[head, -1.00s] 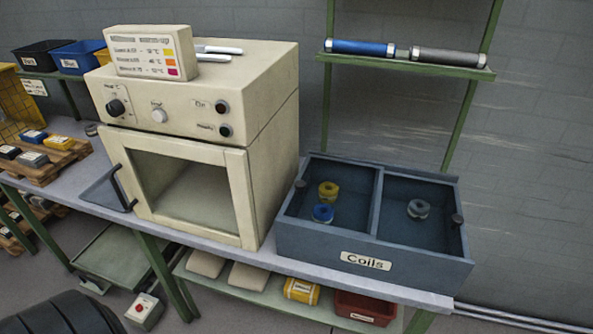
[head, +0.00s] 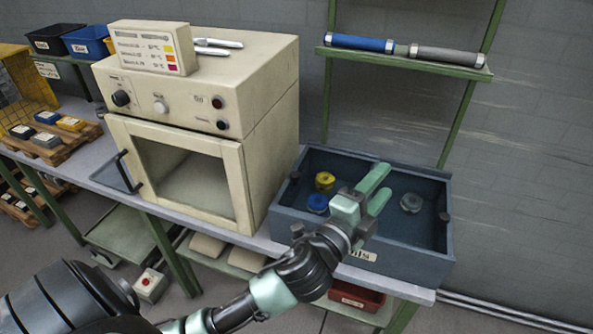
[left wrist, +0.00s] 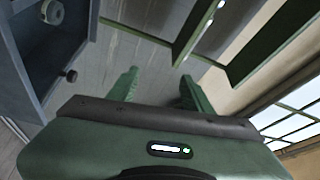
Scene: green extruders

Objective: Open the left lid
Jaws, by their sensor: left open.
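The blue-grey box (head: 283,215) marked as coils stands at the right of the bench. A dark knob (head: 294,177) sits at its left edge and another knob (head: 444,217) at its right edge. I cannot make out a lid surface; both compartments look see-through from above. A yellow coil (head: 325,181) and a blue coil (head: 317,204) lie in the left compartment, a grey coil (head: 411,203) in the right. My left gripper (head: 378,190) is open and empty above the box's middle, hiding the divider. In the left wrist view the box's wall (left wrist: 22,75) is at upper left.
A cream oven (head: 272,130) stands close to the box's left. A green shelf (head: 400,62) with a blue cylinder (head: 360,43) and a grey cylinder (head: 442,55) hangs behind and above. Below the bench is a red bin (head: 352,297). Right of the box is free.

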